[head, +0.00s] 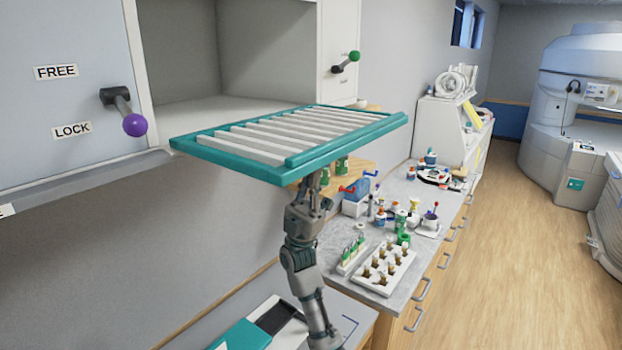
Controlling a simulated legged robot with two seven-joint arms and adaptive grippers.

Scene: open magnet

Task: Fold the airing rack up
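The airing rack (300,133) has a teal frame and pale slats. It stands out roughly flat from the front of a grey-white wall cabinet, below its open compartment. My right gripper (314,183) is under the rack near its front edge, with the arm rising from below. The rack hides the fingertips, so I cannot tell whether they touch it or are open. A purple-knobbed lever (133,124) is on the left panel, between the FREE and LOCK labels and nearer LOCK. A green-knobbed lever (353,57) is on the right panel. My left gripper is not in view.
A grey counter (380,285) at the right holds a white vial tray (383,265), bottles and a blue box (357,188). Drawer handles stick out along its front. A teal and black item (245,335) lies at the lower left. Open wooden floor is at the right.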

